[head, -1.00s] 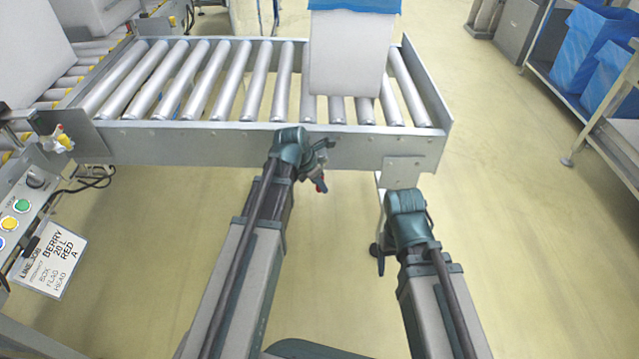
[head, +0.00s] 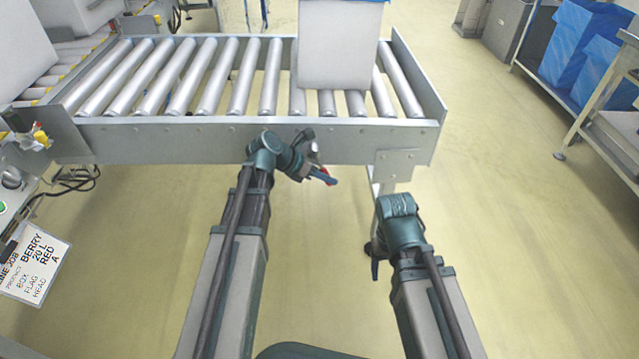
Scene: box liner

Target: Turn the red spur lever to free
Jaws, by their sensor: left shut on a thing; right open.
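The red spur lever (head: 325,171) shows only as a small red piece at the front side of the roller conveyor, mostly hidden by my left gripper. My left gripper (head: 327,175) is shut on it, just below the conveyor's side rail. My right gripper (head: 374,262) hangs low, pointing down beside the conveyor's leg. It is open and empty, apart from the lever, and its fingers are partly hidden by its own wrist.
The roller conveyor (head: 190,140) spans the back, with a light-coloured box (head: 340,50) on its rollers. A control panel with a label card (head: 38,262) stands at the left. Shelving with blue bags (head: 590,50) is at the right. Floor between is clear.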

